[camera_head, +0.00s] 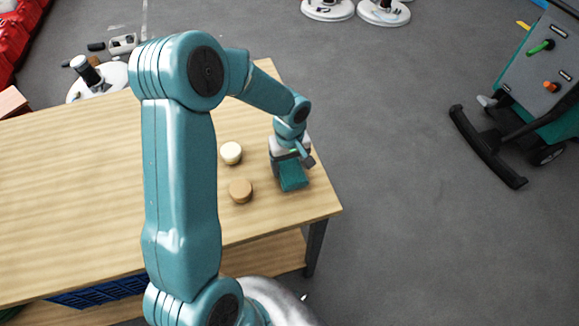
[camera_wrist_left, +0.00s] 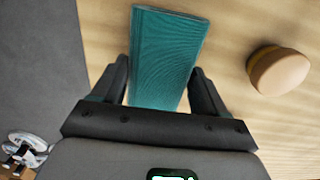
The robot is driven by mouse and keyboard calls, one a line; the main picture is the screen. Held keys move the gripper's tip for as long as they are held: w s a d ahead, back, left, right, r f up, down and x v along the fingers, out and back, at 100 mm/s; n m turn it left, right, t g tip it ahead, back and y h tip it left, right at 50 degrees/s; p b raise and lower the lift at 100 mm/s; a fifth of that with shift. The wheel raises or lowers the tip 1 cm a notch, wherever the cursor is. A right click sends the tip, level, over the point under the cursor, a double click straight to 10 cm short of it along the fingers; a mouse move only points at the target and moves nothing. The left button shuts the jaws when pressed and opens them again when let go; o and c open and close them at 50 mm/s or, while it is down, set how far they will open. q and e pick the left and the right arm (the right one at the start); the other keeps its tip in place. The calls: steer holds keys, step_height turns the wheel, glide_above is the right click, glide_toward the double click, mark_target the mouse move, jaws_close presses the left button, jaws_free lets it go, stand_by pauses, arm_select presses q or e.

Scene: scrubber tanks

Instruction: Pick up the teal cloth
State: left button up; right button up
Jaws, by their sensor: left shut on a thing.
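The teal cloth (camera_head: 292,178) is a folded, flat-sided piece at the right end of the wooden table. In the left wrist view the cloth (camera_wrist_left: 166,58) stands out between the two dark fingers and reaches beyond their tips. My left gripper (camera_head: 291,160) points down over the table and is shut on the cloth; it also shows in the left wrist view (camera_wrist_left: 160,88). I cannot tell whether the cloth touches the table. My right gripper is not in view.
A cream round piece (camera_head: 231,153) and a tan round piece (camera_head: 240,191) sit on the table (camera_head: 90,190), left of the cloth. The tan one also shows in the wrist view (camera_wrist_left: 280,71). A scrubber machine (camera_head: 540,90) stands at right; grey floor lies between.

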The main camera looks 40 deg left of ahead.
mark_target(290, 165)
arm_select(q)
step_height(290, 165, up, 18)
steer(key=shift+r+p, duration=0.15)
steer(key=shift+p, duration=0.2)
steer(key=shift+o, duration=0.7)
steer(key=shift+c, duration=0.2)
